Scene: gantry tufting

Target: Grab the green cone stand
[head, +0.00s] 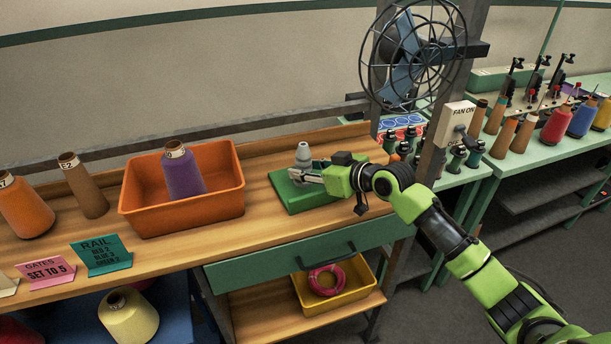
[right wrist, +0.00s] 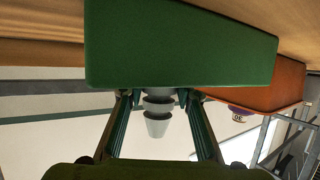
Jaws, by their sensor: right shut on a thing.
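The green cone stand (head: 308,196) sits on the wooden bench top at its right end. It has a flat green block base and a grey stepped post (head: 303,156). My right gripper (head: 304,175) reaches in from the right, low over the base, and is shut on the stand at its post. In the right wrist view the green base (right wrist: 180,45) fills the upper middle, with the grey post (right wrist: 158,115) between the two fingers (right wrist: 158,97). The exact contact is partly hidden. My left gripper is not in view.
An orange bin (head: 225,196) holding a purple cone (head: 183,176) stands left of the stand. A caged fan (head: 415,55) hangs on a post (head: 462,85) behind my right arm. A yellow bin (head: 338,302) sits on the lower shelf.

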